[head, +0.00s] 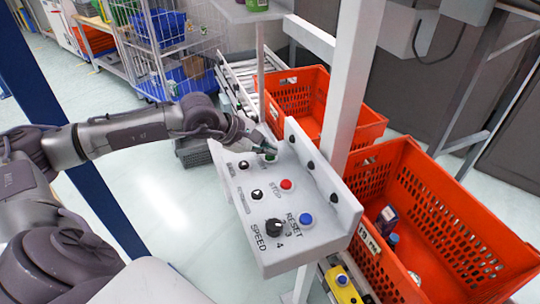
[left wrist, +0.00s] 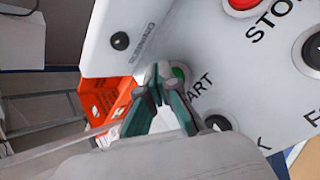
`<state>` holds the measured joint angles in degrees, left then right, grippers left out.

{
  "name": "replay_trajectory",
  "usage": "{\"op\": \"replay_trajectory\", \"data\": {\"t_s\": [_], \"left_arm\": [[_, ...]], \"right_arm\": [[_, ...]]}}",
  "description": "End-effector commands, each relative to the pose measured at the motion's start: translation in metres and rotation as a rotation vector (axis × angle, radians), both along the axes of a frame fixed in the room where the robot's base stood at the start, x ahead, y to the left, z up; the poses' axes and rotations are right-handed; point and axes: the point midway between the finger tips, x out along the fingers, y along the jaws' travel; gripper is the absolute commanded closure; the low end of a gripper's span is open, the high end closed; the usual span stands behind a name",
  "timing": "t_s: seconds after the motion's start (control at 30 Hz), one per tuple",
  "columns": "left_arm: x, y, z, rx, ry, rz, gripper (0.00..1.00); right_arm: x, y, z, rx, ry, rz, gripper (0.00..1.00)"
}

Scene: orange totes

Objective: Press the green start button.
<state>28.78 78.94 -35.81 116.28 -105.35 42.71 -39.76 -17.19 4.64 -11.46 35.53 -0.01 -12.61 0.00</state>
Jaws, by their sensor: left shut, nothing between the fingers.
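The green start button (head: 271,155) is at the far end of the white control panel (head: 253,208). My left gripper (head: 268,146) is shut and empty, with its tips right at the green button in the head view. In the left wrist view the closed fingertips (left wrist: 158,72) partly cover the green button (left wrist: 179,73), which shows just beside them next to the letters "ART". I cannot tell whether the tips touch it. My right gripper is not in view.
The panel also has a red stop button (head: 287,184), a blue reset button (head: 306,219) and a black speed knob (head: 274,227). A raised edge runs along its right side. A white post (head: 349,90) and orange totes (head: 440,215) stand beyond it.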

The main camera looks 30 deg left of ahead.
Motion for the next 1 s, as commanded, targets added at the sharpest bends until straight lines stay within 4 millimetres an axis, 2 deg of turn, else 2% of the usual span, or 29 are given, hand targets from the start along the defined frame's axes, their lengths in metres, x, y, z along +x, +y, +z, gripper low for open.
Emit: {"op": "replay_trajectory", "data": {"t_s": [0.67,1.0], "left_arm": [[0.0,0.0,-0.004,0.001,0.002,0.0,1.0],[0.0,0.001,0.011,0.002,0.0,0.0,1.0]], "right_arm": [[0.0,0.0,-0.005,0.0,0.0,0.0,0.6],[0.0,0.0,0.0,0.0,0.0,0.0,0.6]]}}
